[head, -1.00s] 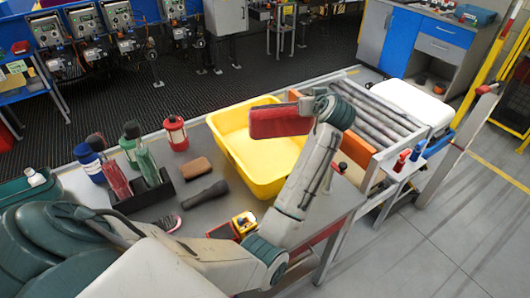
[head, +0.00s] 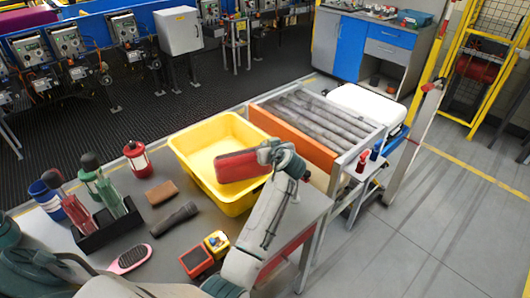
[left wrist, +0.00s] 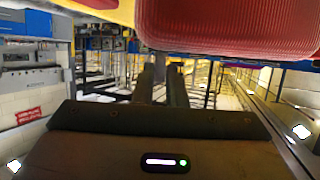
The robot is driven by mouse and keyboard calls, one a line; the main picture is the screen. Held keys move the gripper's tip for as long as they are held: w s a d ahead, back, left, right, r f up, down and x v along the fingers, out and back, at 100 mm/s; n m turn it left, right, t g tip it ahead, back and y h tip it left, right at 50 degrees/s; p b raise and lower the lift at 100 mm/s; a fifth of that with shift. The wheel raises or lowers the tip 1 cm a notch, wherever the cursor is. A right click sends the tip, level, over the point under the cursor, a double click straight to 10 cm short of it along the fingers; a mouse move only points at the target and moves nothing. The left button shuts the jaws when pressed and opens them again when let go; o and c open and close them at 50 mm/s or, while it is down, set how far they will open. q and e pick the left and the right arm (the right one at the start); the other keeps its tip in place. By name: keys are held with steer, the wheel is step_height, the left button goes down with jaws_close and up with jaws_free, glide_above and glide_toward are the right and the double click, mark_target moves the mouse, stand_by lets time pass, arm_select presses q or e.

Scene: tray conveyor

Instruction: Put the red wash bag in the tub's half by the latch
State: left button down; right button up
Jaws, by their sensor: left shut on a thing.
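The red wash bag (head: 242,165) is in my left gripper (head: 270,152), at the right side of the yellow tub (head: 190,178) in the head view. The gripper is shut on the bag's right end. The bag is over the tub's opening and hides part of its inside; I cannot tell whether it touches the tub. In the left wrist view the red bag (left wrist: 230,25) fills the top right, beyond the gripper's dark fingers (left wrist: 163,82). I cannot make out the tub's latch. My right gripper is out of view.
A roller conveyor (head: 318,120) adjoins at right.

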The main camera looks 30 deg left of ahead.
arm_select(q)
step_height(320, 180, down, 3)
steer(key=shift+f+p, duration=0.15)
steer(key=shift+p, duration=0.3)
steer(key=c, duration=1.5)
jaws_free()
